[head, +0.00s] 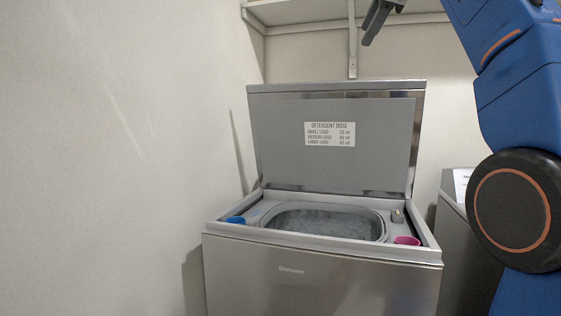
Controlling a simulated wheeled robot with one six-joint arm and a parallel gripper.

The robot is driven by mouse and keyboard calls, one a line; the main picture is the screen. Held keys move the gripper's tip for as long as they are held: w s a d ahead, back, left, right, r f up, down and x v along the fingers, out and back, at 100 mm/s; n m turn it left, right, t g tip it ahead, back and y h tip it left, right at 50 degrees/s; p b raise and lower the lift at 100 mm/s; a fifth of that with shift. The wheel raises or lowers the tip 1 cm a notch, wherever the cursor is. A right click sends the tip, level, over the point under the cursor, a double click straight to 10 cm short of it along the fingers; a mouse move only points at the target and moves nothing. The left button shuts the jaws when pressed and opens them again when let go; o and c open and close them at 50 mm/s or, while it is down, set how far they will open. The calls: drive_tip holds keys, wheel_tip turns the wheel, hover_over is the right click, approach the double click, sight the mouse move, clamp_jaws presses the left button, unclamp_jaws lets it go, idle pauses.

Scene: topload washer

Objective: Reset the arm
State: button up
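My blue arm rises along the right side of the head view. Part of my gripper (378,18) shows as a dark finger at the top edge, above the washer's raised lid. The rest of the gripper is cut off by the top of the picture, so I cannot tell whether it is open or shut. Nothing held shows in the visible part. The gripper is apart from the washer (320,275) and its upright lid (285,155).
The open tub (325,222) has a blue cap (236,219) at its left and a pink cup (406,240) at its right. A shelf (300,12) is on the back wall. A grey cabinet (455,240) stands at right, partly behind my arm. A wall is close on the left.

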drive_tip(key=s+d+f+n+g, duration=0.2)
drive_tip(key=s+f+n, duration=0.4)
drive_tip(key=f, duration=1.8)
drive_tip(key=s+d+f+n+g+h, duration=0.1)
drive_tip(key=s+f+n, duration=0.5)
drive_tip(key=s+f, duration=1)
drive_tip(key=s+d+f+n+g, duration=0.3)
drive_tip(key=s+f+n, duration=0.4)
drive_tip(key=f, duration=2.4)
drive_tip(key=s+g, duration=0.1)
drive_tip(key=s, duration=0.3)
drive_tip(key=shift+s+d+f+h, duration=0.25)
drive_tip(key=shift+f+h, duration=0.05)
drive_tip(key=shift+f, duration=0.05)
